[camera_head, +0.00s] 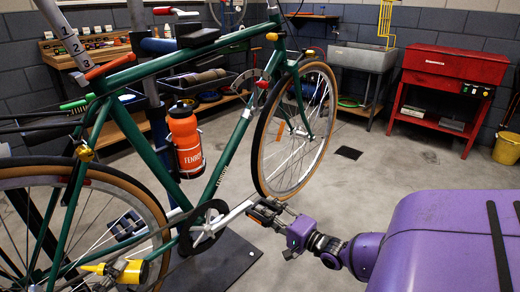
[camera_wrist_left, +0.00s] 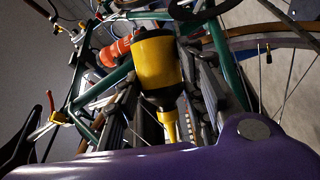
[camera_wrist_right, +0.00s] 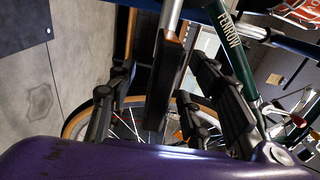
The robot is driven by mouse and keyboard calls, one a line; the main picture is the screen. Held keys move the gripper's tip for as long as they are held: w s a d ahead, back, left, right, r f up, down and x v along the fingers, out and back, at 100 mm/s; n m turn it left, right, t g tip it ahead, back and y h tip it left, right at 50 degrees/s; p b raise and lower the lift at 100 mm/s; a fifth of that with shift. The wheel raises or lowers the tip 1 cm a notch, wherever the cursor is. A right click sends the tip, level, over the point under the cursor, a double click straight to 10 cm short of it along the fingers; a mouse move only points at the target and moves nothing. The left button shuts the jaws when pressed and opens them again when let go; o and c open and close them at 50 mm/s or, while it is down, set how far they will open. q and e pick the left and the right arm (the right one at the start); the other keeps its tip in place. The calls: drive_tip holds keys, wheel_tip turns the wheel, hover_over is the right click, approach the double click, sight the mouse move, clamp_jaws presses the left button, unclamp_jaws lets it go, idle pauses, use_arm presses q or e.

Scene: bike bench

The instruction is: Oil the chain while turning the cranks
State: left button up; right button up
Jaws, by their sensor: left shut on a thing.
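A green bicycle (camera_head: 175,165) stands with its chainring (camera_head: 203,228) low in the head view. The chain is too fine to make out clearly. My left gripper (camera_head: 122,268) is shut on a yellow oil bottle (camera_head: 134,272), low beside the rear wheel, its nozzle pointing left. The bottle (camera_wrist_left: 155,62) fills the space between the fingers in the left wrist view. A silver crank (camera_head: 235,212) reaches right to a black pedal (camera_head: 262,213). My right gripper (camera_head: 275,208) is at this pedal. In the right wrist view its fingers stand either side of the pedal (camera_wrist_right: 165,80), with a gap showing.
The rear wheel (camera_head: 150,205) and front wheel (camera_head: 317,130) flank the frame. An orange bottle (camera_head: 185,140) sits on the frame. A dark mat (camera_head: 225,262) lies below. A red cabinet (camera_head: 450,75), sink (camera_head: 362,57) and yellow bucket (camera_head: 507,150) stand behind.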

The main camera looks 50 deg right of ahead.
clamp_jaws()
use_arm(q)
drive_tip(key=shift+w+a, duration=0.1)
drive_tip(key=shift+w+a, duration=0.3)
drive_tip(key=shift+a, duration=0.05)
drive_tip(key=shift+f, duration=0.1)
drive_tip(key=shift+n, duration=0.3)
wheel_tip(320, 180, up, 3)
drive_tip(key=n+t, duration=0.1)
drive_tip(key=n, duration=0.2)
drive_tip(key=shift+f+h, duration=0.2)
drive_tip(key=shift+h, duration=0.2)
drive_tip(key=shift+n, duration=0.3)
